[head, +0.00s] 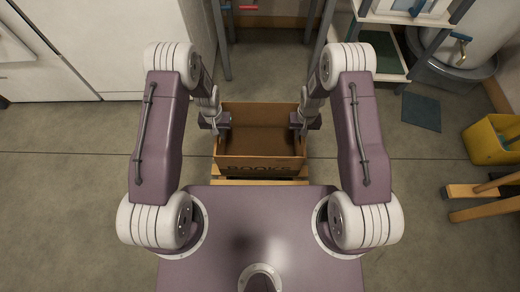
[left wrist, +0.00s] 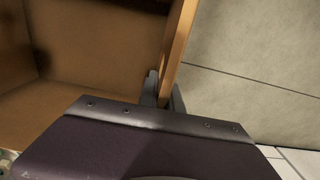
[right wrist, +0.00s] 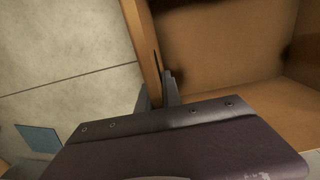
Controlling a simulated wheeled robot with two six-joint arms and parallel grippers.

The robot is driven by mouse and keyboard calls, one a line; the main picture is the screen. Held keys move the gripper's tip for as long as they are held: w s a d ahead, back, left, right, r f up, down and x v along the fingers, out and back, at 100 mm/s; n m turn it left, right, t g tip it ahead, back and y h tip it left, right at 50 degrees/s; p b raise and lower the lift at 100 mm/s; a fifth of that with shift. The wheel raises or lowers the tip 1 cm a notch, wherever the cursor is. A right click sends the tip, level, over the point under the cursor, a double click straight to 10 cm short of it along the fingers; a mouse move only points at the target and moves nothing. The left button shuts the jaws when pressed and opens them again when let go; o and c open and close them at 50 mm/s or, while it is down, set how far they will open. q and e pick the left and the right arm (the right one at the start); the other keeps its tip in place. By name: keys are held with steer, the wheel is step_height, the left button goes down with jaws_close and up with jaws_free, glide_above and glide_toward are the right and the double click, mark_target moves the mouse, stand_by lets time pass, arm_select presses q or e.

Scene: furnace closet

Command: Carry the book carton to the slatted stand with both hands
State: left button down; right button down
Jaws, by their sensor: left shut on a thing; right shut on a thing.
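The book carton (head: 260,164) is an open brown box with "Books" printed on the side nearest me. It appears upright and empty, in front of my body. My left gripper (head: 221,124) is shut on its left wall, which also shows between the fingers in the left wrist view (left wrist: 178,45). My right gripper (head: 299,124) is shut on its right wall, seen in the right wrist view (right wrist: 143,45). Light wooden slats (head: 260,181), perhaps the slatted stand, show just below the carton's near side, partly hidden by my body. I cannot tell whether the carton touches them.
A yellow bucket (head: 486,143) and wooden bars (head: 485,205) are at the right. A shelf unit (head: 392,62) and a round white tank (head: 470,40) stand at the back right. White cabinet doors (head: 110,40) fill the back left. The floor on the left is clear.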

arm_select(q)
steer(key=shift+f, duration=0.15)
arm_select(e)
steer(key=shift+f, duration=0.1)
